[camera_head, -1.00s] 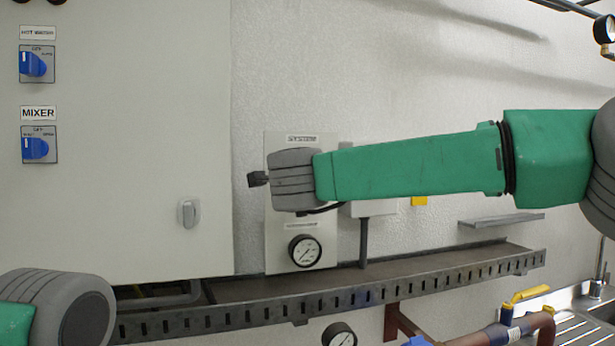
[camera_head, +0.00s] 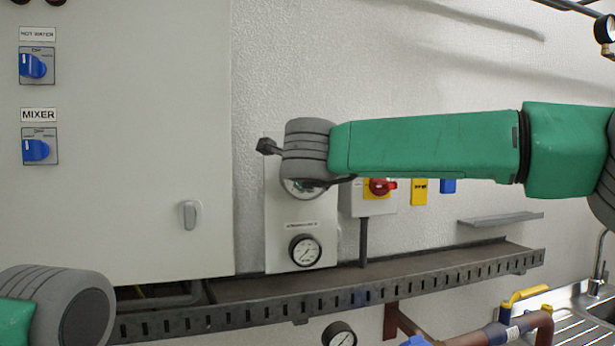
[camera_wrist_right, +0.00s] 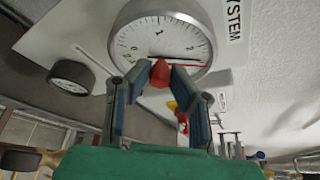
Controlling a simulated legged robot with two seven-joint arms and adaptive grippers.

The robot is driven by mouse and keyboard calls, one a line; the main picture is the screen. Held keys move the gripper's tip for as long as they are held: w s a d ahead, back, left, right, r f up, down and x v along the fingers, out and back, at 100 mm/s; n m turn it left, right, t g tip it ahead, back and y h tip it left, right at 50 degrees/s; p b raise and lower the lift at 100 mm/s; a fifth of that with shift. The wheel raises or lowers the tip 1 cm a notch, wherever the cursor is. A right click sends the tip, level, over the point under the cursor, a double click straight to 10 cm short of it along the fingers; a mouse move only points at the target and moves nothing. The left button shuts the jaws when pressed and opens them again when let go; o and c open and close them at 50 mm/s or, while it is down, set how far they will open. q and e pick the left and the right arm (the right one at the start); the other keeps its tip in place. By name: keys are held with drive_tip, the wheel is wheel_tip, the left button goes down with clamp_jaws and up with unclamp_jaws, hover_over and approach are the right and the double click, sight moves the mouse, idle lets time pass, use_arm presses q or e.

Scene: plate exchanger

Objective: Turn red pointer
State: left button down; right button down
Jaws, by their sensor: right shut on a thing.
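In the right wrist view a large round white gauge (camera_wrist_right: 162,38) on the SYSTEM panel has a thin red pointer (camera_wrist_right: 196,66), which lies toward the right of the dial. A red knob (camera_wrist_right: 160,73) sits at the gauge's front. My right gripper (camera_wrist_right: 161,70) is shut on this knob, with one fingertip on each side. My left gripper is out of view; only part of my left arm shows at the lower left.
A smaller black-rimmed gauge (camera_head: 305,250) sits below on the same panel. A red rotary switch (camera_head: 381,187) is to the right. A slotted cable tray (camera_head: 400,290) runs beneath. A cabinet with a blue MIXER switch (camera_head: 36,149) stands at the left.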

drive_tip(key=shift+f, duration=0.4)
drive_tip(key=c, duration=1.6)
unclamp_jaws()
drive_tip(key=shift+o, duration=0.7)
drive_tip(key=shift+w+d, duration=0.15)
drive_tip(key=shift+w, duration=0.05)
drive_tip(key=shift+s+r, duration=0.1)
drive_tip(key=v, duration=1.1)
drive_tip(key=shift+s, duration=0.25)
